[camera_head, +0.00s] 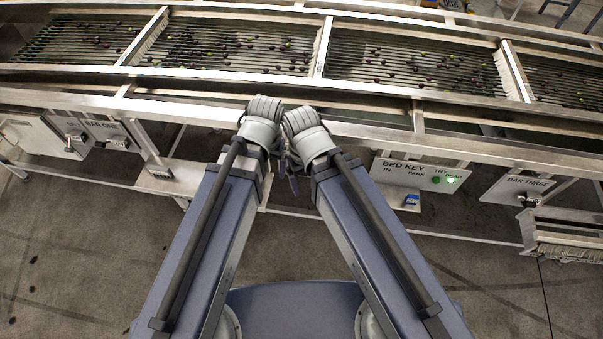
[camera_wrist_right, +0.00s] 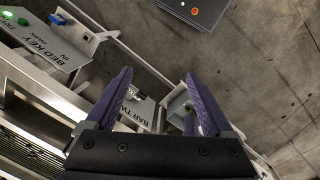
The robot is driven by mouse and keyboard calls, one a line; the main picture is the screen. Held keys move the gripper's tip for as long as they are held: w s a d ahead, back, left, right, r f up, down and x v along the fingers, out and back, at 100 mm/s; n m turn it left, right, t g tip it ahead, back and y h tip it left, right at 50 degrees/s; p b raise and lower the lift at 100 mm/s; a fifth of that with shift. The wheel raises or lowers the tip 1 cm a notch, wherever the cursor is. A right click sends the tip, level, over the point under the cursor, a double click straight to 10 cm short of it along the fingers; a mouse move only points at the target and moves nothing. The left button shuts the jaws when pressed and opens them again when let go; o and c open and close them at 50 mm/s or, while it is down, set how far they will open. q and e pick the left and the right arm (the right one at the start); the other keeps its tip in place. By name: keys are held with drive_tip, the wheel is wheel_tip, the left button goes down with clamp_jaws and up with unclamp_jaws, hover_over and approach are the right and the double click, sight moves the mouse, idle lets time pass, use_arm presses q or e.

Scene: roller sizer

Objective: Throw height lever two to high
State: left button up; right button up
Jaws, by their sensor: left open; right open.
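The plate lettered BAR TWO (camera_wrist_right: 138,108) shows between the fingers of my right gripper (camera_wrist_right: 158,76) in the right wrist view. Those fingers are purple, spread apart, with nothing between them that I can see being held. In the head view my two wrists meet at the middle front of the machine and hide the BAR TWO plate.
The BED KEY panel (camera_head: 420,174), with a lit green lamp, is right of my wrists. The BAR ONE plate (camera_head: 103,130) is at left and the BAR THREE plate (camera_head: 526,183) at right. The roller bed (camera_head: 400,68) carries small dark fruit. The floor in front is open.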

drive_tip(key=shift+c, duration=0.4)
